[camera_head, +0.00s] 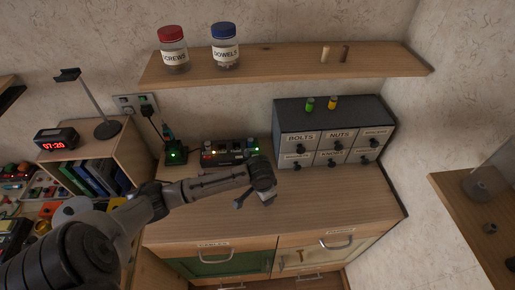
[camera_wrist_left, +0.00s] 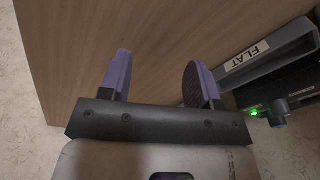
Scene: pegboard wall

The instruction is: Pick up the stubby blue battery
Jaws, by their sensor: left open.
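I cannot make out a stubby blue battery in either view. A green small cylinder (camera_head: 310,104) and a yellow small cylinder (camera_head: 333,102) stand on top of the grey drawer unit (camera_head: 298,118). My left gripper (camera_head: 254,203) is over the wooden counter, in front of the dark charger-like box (camera_head: 228,160). In the left wrist view its two purple-lined fingers (camera_wrist_left: 158,78) are apart with only bare wood between them. A grey holder labelled FLAT (camera_wrist_left: 262,50) lies to their right. My right gripper is in neither view.
A wall shelf (camera_head: 285,68) holds a red-lidded jar (camera_head: 173,50) and a blue-lidded jar (camera_head: 225,46). A small device with a green light (camera_head: 175,155) stands left of the box. The counter's right part (camera_head: 345,205) is clear. A side shelf (camera_head: 465,215) juts out at right.

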